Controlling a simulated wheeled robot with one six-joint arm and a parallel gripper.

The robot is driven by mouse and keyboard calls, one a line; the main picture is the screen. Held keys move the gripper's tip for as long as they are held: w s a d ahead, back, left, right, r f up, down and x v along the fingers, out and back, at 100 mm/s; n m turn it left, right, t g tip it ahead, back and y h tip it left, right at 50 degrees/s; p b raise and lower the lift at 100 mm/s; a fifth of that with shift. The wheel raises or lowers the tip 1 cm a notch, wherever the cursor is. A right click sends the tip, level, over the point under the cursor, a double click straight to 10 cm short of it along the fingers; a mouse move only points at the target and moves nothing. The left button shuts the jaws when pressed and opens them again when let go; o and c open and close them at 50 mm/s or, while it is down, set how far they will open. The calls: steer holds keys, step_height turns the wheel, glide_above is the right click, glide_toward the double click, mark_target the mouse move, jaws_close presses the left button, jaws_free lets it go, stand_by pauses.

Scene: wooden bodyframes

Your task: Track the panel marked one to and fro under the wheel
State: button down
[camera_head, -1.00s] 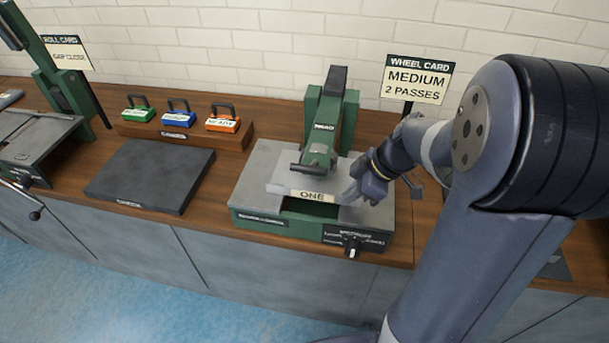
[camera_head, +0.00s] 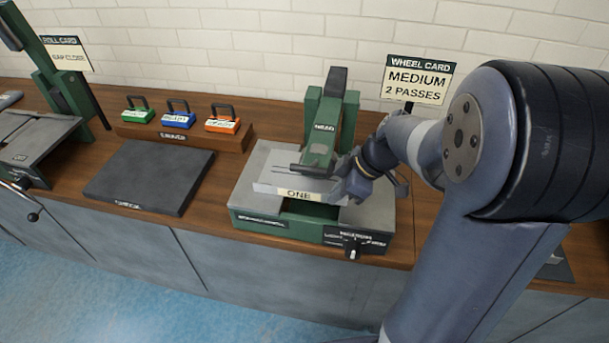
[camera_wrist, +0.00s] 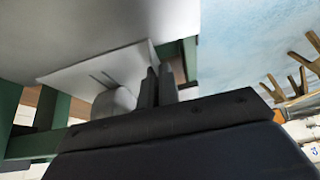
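The light grey panel marked ONE (camera_head: 298,194) lies flat under the wheel head (camera_head: 322,142) of the green English-wheel machine (camera_head: 262,222). Its label faces the front. My gripper (camera_head: 345,189) is at the panel's right edge and appears shut on it. In the wrist view my gripper's two dark fingers (camera_wrist: 157,86) are close together at the edge of the pale panel (camera_wrist: 95,72). A rounded grey roller (camera_wrist: 115,101) shows beside them. The exact contact of wheel and panel is hidden.
The wheel card (camera_head: 418,80) reads MEDIUM, 2 PASSES. A dark flat pad (camera_head: 150,177) lies to the left. A wooden rack (camera_head: 185,135) holds green, blue and orange handled blocks. A lever (camera_head: 352,248) sits on the machine's front. A roll machine (camera_head: 30,145) stands far left.

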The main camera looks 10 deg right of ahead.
steer(key=c, duration=2.1)
jaws_free()
steer(key=o, duration=1.1)
steer(key=shift+c, duration=0.2)
steer(key=shift+d, duration=0.1)
steer(key=shift+s+d+b, duration=0.25)
steer(key=shift+d, duration=0.5)
steer(key=shift+s+d+b, duration=0.25)
steer(key=shift+s+d, duration=0.05)
steer(key=shift+d, duration=0.45)
steer(key=shift+s+d+b, duration=0.25)
steer(key=shift+d, duration=0.5)
steer(key=shift+r, duration=0.2)
step_height(320, 180, up, 7)
steer(key=p, duration=0.4)
steer(key=shift+f, duration=0.15)
